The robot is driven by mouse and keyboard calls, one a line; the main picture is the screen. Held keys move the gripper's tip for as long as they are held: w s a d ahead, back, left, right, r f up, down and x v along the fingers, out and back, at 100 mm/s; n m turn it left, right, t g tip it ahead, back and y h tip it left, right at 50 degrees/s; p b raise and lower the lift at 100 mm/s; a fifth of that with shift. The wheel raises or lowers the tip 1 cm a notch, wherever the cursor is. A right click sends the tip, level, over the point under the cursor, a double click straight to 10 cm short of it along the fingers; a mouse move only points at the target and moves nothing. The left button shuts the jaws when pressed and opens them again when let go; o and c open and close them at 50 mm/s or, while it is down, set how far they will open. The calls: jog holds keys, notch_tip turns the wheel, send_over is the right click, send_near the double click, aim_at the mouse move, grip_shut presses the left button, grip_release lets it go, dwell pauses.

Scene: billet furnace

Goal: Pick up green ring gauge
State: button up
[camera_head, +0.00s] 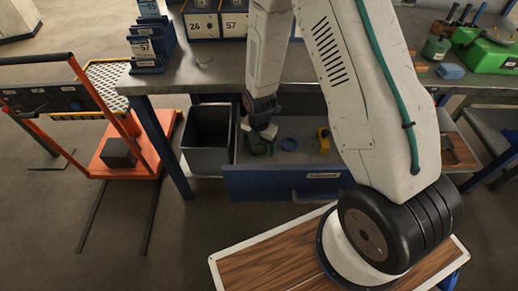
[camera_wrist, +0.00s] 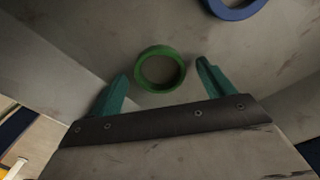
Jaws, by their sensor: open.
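The green ring gauge (camera_wrist: 160,69) lies flat on the grey floor of an open drawer. In the wrist view it shows just beyond and between the fingertips of my gripper (camera_wrist: 164,72). My gripper is open, one teal finger to each side of the ring, and holds nothing. In the head view my gripper (camera_head: 258,139) reaches down into the left part of the blue-fronted drawer (camera_head: 290,184). There the green ring is mostly covered by the gripper, so I cannot tell whether they touch.
A blue ring (camera_head: 289,144) lies right of the green one and also shows in the wrist view (camera_wrist: 236,7). A yellow object (camera_head: 323,140) lies farther right. The drawer's walls stand close to my gripper. A dark bin (camera_head: 207,137) stands left of the drawer, under the workbench (camera_head: 210,77).

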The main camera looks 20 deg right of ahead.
jog(key=shift+f, duration=0.15)
jog(key=c, duration=1.1)
jog(key=shift+c, duration=0.2)
